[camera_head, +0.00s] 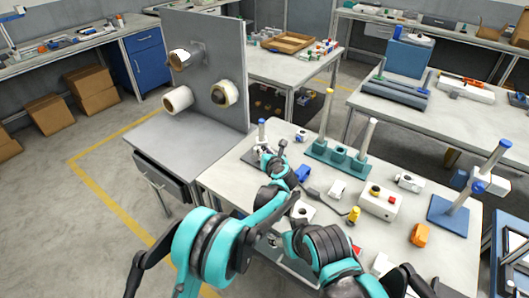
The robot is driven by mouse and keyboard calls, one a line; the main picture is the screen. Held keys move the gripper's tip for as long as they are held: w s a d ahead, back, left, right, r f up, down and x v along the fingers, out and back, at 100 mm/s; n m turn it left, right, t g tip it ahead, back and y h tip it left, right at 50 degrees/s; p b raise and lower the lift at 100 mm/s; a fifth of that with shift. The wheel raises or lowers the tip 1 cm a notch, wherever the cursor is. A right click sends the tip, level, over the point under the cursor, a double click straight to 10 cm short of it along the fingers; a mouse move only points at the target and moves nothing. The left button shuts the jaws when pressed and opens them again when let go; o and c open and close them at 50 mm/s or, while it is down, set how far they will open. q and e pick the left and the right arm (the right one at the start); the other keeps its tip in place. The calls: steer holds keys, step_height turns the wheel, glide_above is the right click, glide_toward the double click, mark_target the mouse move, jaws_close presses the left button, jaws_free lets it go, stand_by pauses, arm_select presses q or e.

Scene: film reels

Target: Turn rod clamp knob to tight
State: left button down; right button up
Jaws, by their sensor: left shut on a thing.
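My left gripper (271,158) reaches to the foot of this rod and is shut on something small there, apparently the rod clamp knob. The fingers and dark parts of the stand overlap, so the knob and its turn cannot be made out. My right arm is folded in at the bottom middle. Its gripper (272,239) is partly hidden near the table's front edge, and its jaws cannot be judged.
Right of the left gripper stand a green rack (322,150) with upright rods and a small blue part (303,174). A control box with a red button (380,202) and a blue-based rod stand (450,212) are farther right. A grey panel with reels (205,65) rises at left.

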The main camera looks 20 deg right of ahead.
arm_select(q)
steer(key=shift+d+m+t+y, duration=0.15)
steer(key=shift+m+t+y, duration=0.25)
steer(key=shift+m+y, duration=0.8)
steer(key=shift+m, duration=0.3)
steer(key=c, duration=1.3)
jaws_free()
step_height(320, 180, up, 10)
steer(key=shift+f, duration=0.1)
